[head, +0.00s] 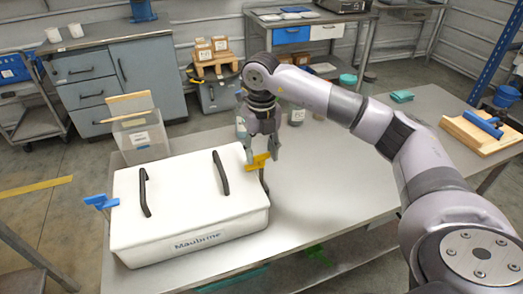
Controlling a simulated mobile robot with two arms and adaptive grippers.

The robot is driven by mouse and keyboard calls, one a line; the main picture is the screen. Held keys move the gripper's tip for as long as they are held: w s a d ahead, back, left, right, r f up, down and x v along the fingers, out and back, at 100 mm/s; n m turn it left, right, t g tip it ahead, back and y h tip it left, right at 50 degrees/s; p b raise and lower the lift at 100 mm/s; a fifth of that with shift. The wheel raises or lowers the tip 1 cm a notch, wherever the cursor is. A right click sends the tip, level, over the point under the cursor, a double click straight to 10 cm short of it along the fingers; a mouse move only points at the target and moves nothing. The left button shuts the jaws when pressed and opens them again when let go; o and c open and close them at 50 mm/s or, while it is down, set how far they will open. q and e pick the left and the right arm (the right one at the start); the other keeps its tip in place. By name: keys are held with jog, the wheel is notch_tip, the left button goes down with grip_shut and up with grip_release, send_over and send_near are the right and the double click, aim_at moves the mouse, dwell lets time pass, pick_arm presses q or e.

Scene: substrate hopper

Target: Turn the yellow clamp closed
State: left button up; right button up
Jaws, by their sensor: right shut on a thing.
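A yellow clamp (259,162) sits at the right edge of a white box (185,203) labelled "Maubirne", which stands on the grey table. The box has two black handles on its lid. A blue clamp (101,202) is at the box's left edge. My right gripper (261,158) points down at the yellow clamp and is shut on it; the fingers partly hide the clamp. The clamp's exact angle is hard to tell. My left gripper is not in view.
A clear bin (141,136) stands behind the box on the left. A wooden board with a blue tool (483,132) lies at the table's right end. Teal items (402,96) lie at the back. The table right of the box is largely clear.

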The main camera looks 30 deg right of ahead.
aim_at(262, 154)
jog(key=shift+m, duration=0.4)
jog(key=o, duration=1.2)
jog(key=shift+c, duration=0.2)
notch_tip(262, 154, up, 12)
dwell(0.5)
